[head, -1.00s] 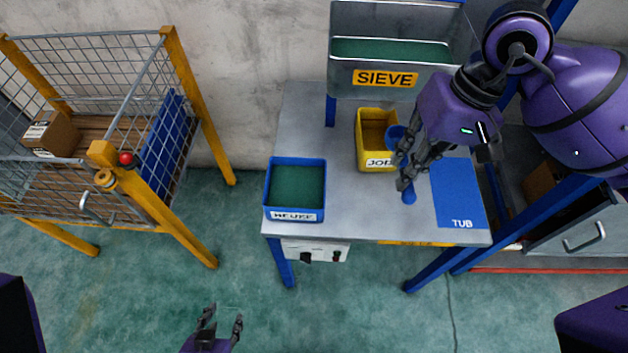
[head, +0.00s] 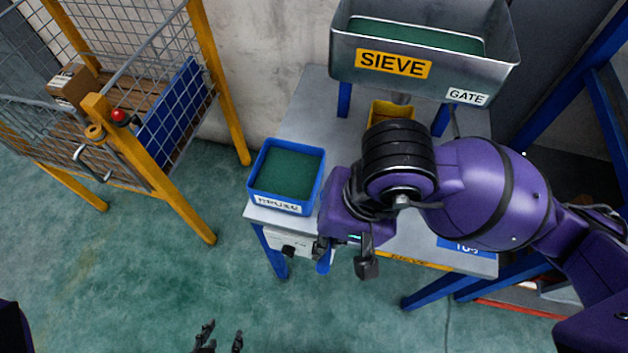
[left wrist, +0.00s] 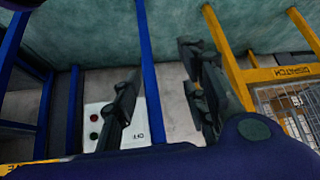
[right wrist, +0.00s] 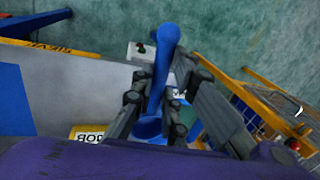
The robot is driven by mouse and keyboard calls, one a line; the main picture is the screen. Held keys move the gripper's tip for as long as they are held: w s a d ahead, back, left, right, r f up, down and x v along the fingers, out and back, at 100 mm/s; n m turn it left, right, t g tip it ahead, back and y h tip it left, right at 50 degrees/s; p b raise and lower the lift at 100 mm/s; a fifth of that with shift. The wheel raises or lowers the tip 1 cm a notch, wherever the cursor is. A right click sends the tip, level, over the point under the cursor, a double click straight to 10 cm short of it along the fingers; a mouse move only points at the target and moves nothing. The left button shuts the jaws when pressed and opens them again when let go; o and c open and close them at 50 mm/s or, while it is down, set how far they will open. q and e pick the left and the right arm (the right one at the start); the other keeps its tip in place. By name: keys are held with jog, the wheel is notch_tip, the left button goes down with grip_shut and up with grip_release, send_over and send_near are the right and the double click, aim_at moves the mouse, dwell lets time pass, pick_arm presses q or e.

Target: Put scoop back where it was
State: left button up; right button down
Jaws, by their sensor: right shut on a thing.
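The blue scoop (right wrist: 167,55) shows in the right wrist view, held between the fingers of my right gripper (right wrist: 160,95). One end points away from the wrist and the rounded part lies nearer it. In the head view my right gripper (head: 345,255) is over the table's front edge, just right of the blue bin (head: 280,208); my arm mostly hides the scoop there. The blue TUB mat (head: 478,250) is partly covered by my arm. My left gripper (head: 218,342) is open and empty, low over the floor; its spread fingers (left wrist: 165,100) show in the left wrist view.
A SIEVE hopper (head: 345,65) stands over the back of the grey table (head: 310,110). The yellow JOB bin (head: 380,110) is mostly hidden by my arm. A yellow-framed mesh cage (head: 235,110) stands left. A white switch box (head: 285,243) hangs under the table front.

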jog(key=shift+m, duration=0.4)
jog(key=w+d+f, duration=0.2)
jog(key=f, duration=0.1)
jog(key=w+d+f+b, duration=0.1)
jog(key=w+d+f, duration=0.1)
jog(key=d+f, duration=0.1)
jog(key=w+d+f+b, duration=0.1)
jog(key=w+d+f, duration=0.2)
jog(key=shift+w+f, duration=0.1)
jog(key=shift+f, duration=0.15)
jog(key=shift+w+d+f, duration=0.15)
jog(key=shift+d+f, duration=0.05)
jog(key=shift+f, duration=0.8)
jog(key=shift+w+d+f, duration=0.1)
jog(key=shift+d+f, duration=0.05)
jog(key=shift+f, duration=0.8)
jog(key=shift+f+b, duration=0.1)
jog(key=shift+b, duration=0.2)
